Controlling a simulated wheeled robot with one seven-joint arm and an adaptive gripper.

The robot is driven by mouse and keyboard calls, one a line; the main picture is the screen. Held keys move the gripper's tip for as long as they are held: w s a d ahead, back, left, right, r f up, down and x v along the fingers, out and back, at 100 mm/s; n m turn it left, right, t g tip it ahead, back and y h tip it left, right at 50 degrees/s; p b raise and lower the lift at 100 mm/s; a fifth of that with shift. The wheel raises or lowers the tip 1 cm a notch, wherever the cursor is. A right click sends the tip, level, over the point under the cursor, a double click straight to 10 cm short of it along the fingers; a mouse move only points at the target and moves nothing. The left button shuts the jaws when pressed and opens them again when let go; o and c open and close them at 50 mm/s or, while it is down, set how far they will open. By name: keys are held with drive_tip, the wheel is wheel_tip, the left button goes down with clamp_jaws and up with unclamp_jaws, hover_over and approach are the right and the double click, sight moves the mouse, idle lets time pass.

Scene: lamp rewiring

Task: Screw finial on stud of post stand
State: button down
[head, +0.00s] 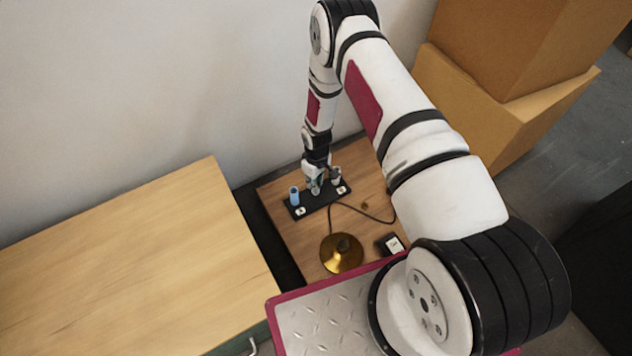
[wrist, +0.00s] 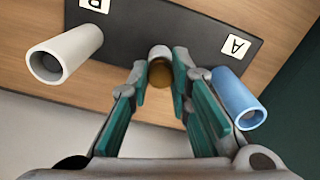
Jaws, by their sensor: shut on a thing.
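The post stand (head: 318,203) is a black bar on the low wooden table. In the wrist view, the stand (wrist: 195,32) bears a blue post (wrist: 238,100) by label A and a white post (wrist: 62,55) by label B. My gripper (wrist: 160,74) points down over the middle of the stand, between these posts. Its teal pads are shut on a brown-gold round finial (wrist: 160,73). A pale round end (wrist: 159,52) shows just beyond the finial. The stud is hidden, and I cannot tell whether the finial touches it.
A brass lamp base (head: 342,256) with a dark cord (head: 362,212) stands nearer on the table, beside a small black box (head: 392,244). A small brown piece (head: 365,205) lies right of the stand. A larger pale wooden table (head: 130,265) is at left. Cardboard boxes (head: 480,100) stand at right.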

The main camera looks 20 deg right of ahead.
drive_tip(key=shift+s+d+m, duration=0.2)
drive_tip(key=shift+m, duration=0.5)
drive_tip(key=c, duration=1.4)
unclamp_jaws()
drive_tip(key=shift+w+a, duration=0.1)
drive_tip(key=shift+r, duration=0.35)
wheel_tip(320, 180, up, 11)
drive_tip(key=shift+r, duration=0.15)
